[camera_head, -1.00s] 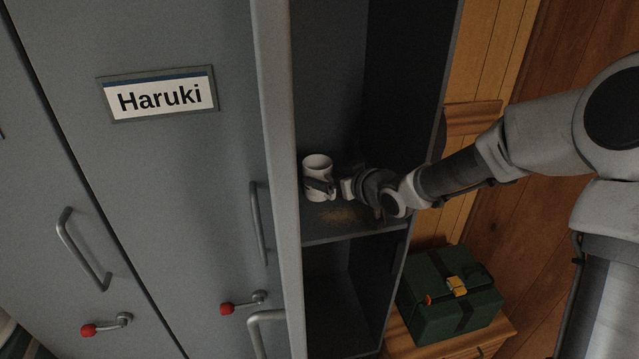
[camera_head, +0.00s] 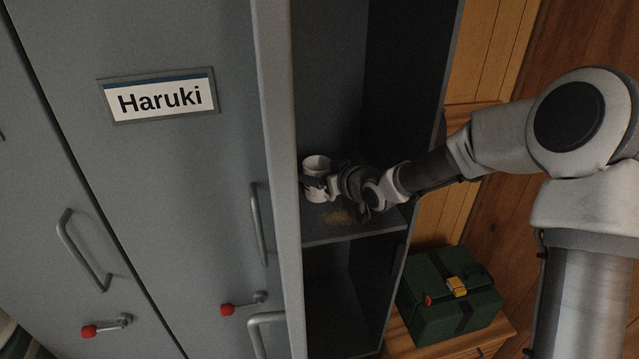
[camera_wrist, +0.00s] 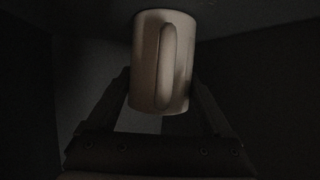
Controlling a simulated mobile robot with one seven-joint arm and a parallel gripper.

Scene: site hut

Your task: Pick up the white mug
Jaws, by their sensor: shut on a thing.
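The white mug (camera_head: 316,164) stands upright on a shelf (camera_head: 375,224) inside the open grey locker, near its left wall. My gripper (camera_head: 317,184) reaches in from the right and is shut on the mug's body. In the wrist view the mug (camera_wrist: 149,60) sits between my two fingers (camera_wrist: 165,98), with its handle facing the camera. The mug's lower part is partly hidden by my gripper in the head view. I cannot tell whether its base touches the shelf.
A brownish patch (camera_head: 338,215) lies on the shelf in front of the mug. Closed locker doors with handles (camera_head: 258,225) and a "Haruki" label (camera_head: 160,97) fill the left. A green box (camera_head: 450,292) with a yellow clasp stands on a wooden surface (camera_head: 478,348) at lower right.

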